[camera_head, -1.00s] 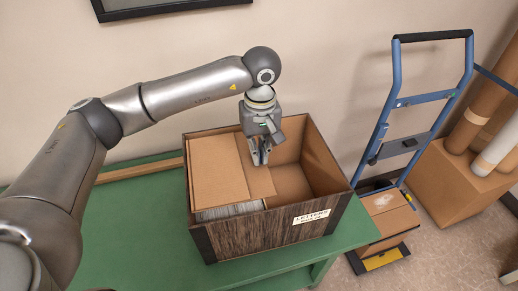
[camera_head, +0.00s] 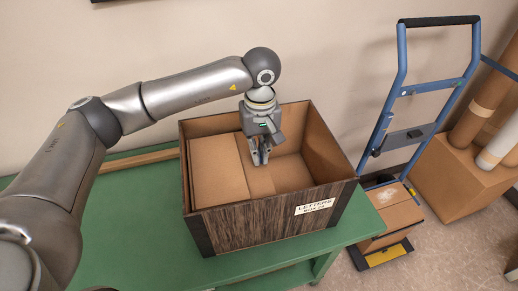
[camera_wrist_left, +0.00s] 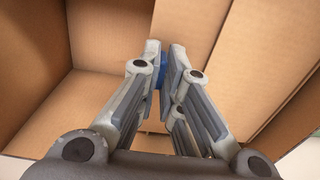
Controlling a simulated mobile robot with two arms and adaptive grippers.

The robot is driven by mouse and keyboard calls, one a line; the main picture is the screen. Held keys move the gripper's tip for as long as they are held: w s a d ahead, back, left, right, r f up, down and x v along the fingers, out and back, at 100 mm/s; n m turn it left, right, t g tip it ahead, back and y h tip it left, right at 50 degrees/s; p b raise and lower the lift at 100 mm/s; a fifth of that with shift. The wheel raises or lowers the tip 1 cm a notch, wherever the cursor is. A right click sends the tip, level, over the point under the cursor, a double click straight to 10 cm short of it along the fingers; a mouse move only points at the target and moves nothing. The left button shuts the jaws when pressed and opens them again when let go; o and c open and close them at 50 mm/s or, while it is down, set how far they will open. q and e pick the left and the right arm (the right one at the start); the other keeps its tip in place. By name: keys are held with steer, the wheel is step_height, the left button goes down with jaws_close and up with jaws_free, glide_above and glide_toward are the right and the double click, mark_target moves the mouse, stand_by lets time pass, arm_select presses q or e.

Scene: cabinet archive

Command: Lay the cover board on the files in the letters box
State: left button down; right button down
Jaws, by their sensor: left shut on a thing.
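The letters box (camera_head: 262,226) is a dark wood-look box with a brown lining and a white "LETTERS" label, standing on the green table. The tan cover board (camera_head: 217,170) lies roughly level inside its left and middle part, below the rim. No files show; the board and the front wall hide that part. My left gripper (camera_head: 260,158) points down inside the box, shut at the board's right part. In the left wrist view a small blue piece (camera_wrist_left: 161,70) sits between its fingers. I cannot tell whether the board rests on anything. My right gripper is not in view.
The green table (camera_head: 120,235) is clear left of the box. The box's right part (camera_head: 290,172) is open and looks empty. A blue hand truck (camera_head: 408,90) with a carton (camera_head: 400,215) stands to the right, near a large carton (camera_head: 450,185) and cardboard tubes.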

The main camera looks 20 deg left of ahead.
arm_select(q)
steer(key=shift+f+b, duration=0.5)
steer(key=shift+f, duration=0.2)
steer(key=c, duration=1.5)
jaws_free()
steer(key=shift+r, duration=0.15)
steer(key=shift+c, duration=0.6)
steer(key=shift+r+p, duration=1.55)
steer(key=shift+r, duration=1.95)
